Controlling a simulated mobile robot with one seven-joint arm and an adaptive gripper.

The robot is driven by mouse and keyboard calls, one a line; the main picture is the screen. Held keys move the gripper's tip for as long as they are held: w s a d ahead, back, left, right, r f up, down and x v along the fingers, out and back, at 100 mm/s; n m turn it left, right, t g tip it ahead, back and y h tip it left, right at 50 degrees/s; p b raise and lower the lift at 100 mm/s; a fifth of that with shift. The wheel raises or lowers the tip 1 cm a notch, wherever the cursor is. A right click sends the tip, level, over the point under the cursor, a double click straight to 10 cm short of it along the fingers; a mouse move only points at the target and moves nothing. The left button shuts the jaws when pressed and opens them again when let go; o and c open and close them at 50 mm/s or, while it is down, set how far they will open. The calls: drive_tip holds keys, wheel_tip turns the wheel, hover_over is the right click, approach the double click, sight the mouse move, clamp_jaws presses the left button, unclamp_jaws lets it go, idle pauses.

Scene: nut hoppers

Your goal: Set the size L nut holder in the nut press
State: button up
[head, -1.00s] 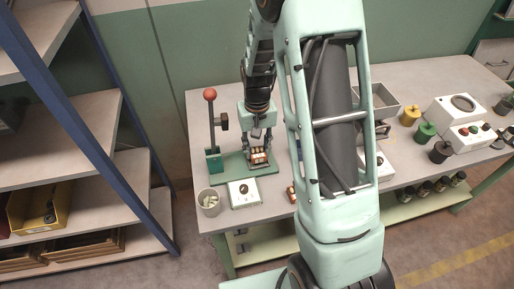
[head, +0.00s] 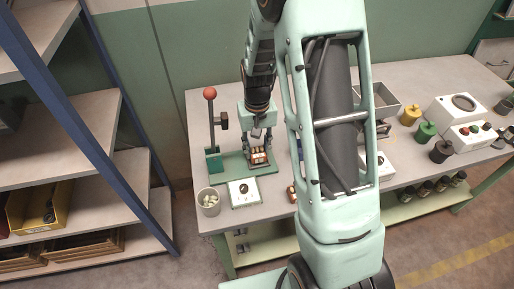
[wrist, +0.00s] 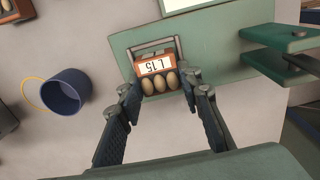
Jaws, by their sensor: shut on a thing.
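The size L nut holder (wrist: 157,68) is an orange-brown block with a white label reading "L 15" and three brown nuts along one edge. In the head view it (head: 259,156) is at the nut press (head: 232,168), which has a green base and a red-knobbed lever. My gripper (wrist: 162,84) is shut on the holder, one finger on each side. The press's metal frame (wrist: 155,44) surrounds the holder's far part in the wrist view. I cannot tell whether the holder rests fully on the base (wrist: 205,25).
A blue mug (wrist: 66,90) stands beside the base. Coloured pots (head: 427,132) and a white control box (head: 466,124) are at the right. A shelf rack stands left.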

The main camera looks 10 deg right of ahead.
drive_tip(key=shift+f+b, duration=0.4)
drive_tip(key=shift+f, duration=0.05)
idle(0.4)
idle(0.3)
drive_tip(key=o, duration=1.2)
drive_tip(key=shift+o, duration=0.5)
drive_tip(key=o, duration=0.4)
drive_tip(key=shift+r, duration=0.1)
drive_tip(key=shift+r+p, duration=2.4)
drive_tip(key=shift+r, duration=1.05)
